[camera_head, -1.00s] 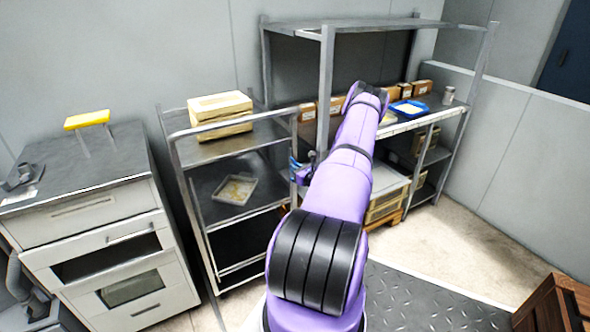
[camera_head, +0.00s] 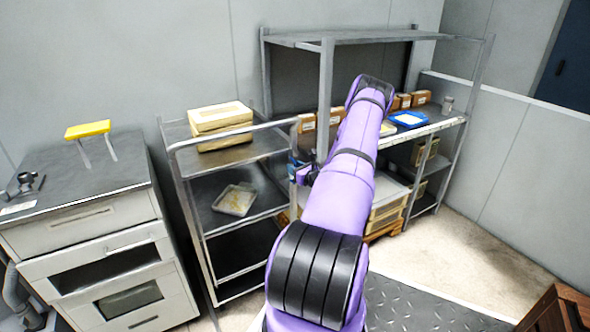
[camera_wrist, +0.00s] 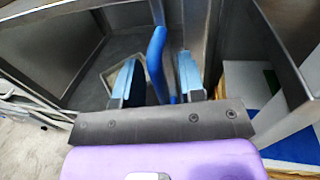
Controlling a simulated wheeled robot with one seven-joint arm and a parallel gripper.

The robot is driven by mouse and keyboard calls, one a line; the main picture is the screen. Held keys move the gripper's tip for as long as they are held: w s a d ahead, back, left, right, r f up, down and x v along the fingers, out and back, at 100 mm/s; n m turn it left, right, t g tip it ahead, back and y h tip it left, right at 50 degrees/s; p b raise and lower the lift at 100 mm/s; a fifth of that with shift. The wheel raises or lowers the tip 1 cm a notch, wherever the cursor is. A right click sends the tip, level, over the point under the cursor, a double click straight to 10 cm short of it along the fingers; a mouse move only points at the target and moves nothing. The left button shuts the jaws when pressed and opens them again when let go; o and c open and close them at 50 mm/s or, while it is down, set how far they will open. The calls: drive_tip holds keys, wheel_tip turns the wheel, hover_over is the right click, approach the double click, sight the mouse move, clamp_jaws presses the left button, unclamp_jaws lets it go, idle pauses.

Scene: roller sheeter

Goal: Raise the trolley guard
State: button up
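The trolley (camera_head: 186,168) is a grey metal rack with several shelves, left of my arm in the head view. In the wrist view, a curved blue bar (camera_wrist: 156,58), possibly the guard's handle, rises between the two blue fingers of my gripper (camera_wrist: 158,82). The fingers are apart, with gaps visible on both sides of the bar. In the head view, my gripper (camera_head: 299,168) is at the trolley's right side, mostly hidden by my purple arm. The guard panel itself is not clearly visible.
Yellowish blocks (camera_head: 219,122) sit on the trolley's top, and a shallow tray (camera_head: 235,200) is on a lower shelf. A tall shelf unit (camera_head: 326,90) with boxes and a blue tray (camera_head: 408,119) stands close to the right. A drawer cabinet (camera_head: 80,222) is at left.

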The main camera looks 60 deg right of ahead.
drive_tip(key=shift+s, duration=0.1)
drive_tip(key=v, duration=1)
drive_tip(key=shift+s+a, duration=0.2)
drive_tip(key=shift+s, duration=0.1)
